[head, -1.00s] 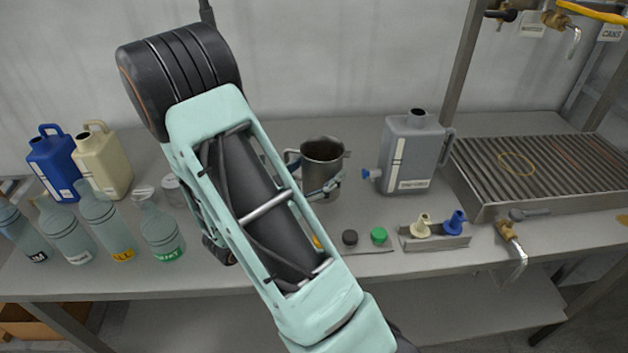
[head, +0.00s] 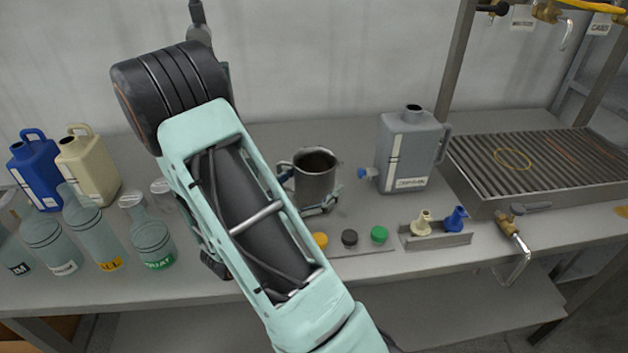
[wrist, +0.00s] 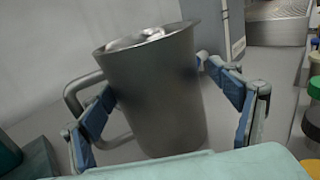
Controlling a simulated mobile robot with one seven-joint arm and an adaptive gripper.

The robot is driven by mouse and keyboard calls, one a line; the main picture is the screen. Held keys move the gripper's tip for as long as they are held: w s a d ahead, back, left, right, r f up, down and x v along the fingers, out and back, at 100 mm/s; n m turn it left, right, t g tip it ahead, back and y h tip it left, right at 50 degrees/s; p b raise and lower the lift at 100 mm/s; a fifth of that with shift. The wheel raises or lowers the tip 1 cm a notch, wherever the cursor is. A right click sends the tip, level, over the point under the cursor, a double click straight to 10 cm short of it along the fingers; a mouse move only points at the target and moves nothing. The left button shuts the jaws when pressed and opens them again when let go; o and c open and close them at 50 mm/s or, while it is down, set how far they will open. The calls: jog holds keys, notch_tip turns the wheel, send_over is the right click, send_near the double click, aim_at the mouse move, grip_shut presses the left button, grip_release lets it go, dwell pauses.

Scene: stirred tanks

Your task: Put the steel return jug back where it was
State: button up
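The steel return jug (head: 315,178) is a grey metal cup with a side handle, near the middle of the bench in the head view. In the wrist view the jug (wrist: 155,95) fills the middle, its handle to the left, leaning slightly in the picture. In the head view the gripper (head: 303,195) shows partly behind my arm. I cannot tell whether the jug's base touches the bench.
A grey jerrycan (head: 405,155) stands right of the jug. Yellow, black and green caps (head: 379,234) lie in front, with a small rack (head: 435,241) beside them. A slatted drain tray (head: 540,165) is at right. Several bottles and blue and cream jugs (head: 90,165) stand at left.

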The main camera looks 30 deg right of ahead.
jog(key=shift+r, duration=0.3)
jog(key=v, duration=1.2)
jog(key=shift+f, duration=0.15)
